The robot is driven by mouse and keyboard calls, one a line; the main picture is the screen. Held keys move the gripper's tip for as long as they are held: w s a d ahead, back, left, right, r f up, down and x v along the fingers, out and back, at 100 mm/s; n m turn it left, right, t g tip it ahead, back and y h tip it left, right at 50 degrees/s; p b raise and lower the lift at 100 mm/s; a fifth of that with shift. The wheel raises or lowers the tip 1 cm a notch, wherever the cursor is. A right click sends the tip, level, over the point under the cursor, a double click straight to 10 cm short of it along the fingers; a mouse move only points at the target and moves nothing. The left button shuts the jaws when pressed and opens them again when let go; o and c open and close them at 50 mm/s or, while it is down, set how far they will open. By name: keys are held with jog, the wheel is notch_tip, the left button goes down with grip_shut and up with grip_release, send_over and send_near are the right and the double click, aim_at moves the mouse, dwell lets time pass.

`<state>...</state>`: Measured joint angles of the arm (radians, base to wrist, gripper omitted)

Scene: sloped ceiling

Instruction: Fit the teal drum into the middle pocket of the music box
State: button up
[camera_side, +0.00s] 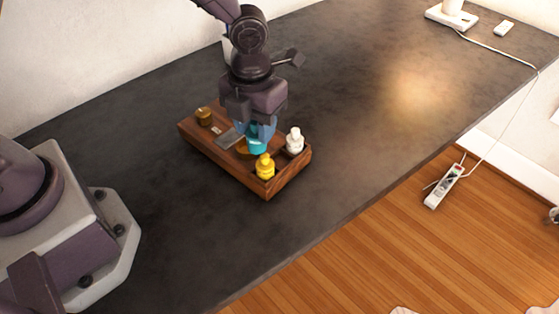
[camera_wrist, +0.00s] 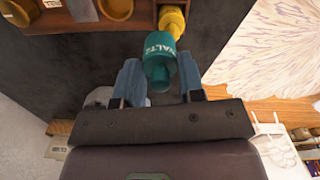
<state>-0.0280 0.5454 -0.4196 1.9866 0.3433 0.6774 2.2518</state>
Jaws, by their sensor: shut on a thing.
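My gripper (camera_side: 257,130) is shut on the teal drum (camera_side: 256,146). In the wrist view the drum (camera_wrist: 160,58) sits between the two blue fingers, with light lettering on its side and a narrower knob towards my gripper. The wooden music box (camera_side: 215,157) lies on the dark table below. A round golden-brown recess (camera_side: 242,148), seemingly the middle pocket, shows partly behind the drum; it also shows in the wrist view (camera_wrist: 117,8). The drum appears held over the box, beside this recess. Its exact height is unclear.
A yellow drum (camera_side: 265,167) and a white drum (camera_side: 294,142) stand at the box's right end. A brown drum (camera_side: 204,117) and a grey metal plate (camera_side: 230,137) are at its left. The table right of the box is clear. A power strip (camera_side: 443,187) lies on the floor.

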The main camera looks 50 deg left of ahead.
jog(key=w+d+m, duration=0.1)
jog(key=w+m, duration=0.1)
jog(key=w, duration=0.3)
notch_tip(320, 180, down, 7)
jog(key=shift+s+f, duration=0.1)
dwell(0.3)
jog(key=shift+f, duration=0.15)
jog(key=o, duration=1)
jog(key=shift+c, duration=0.2)
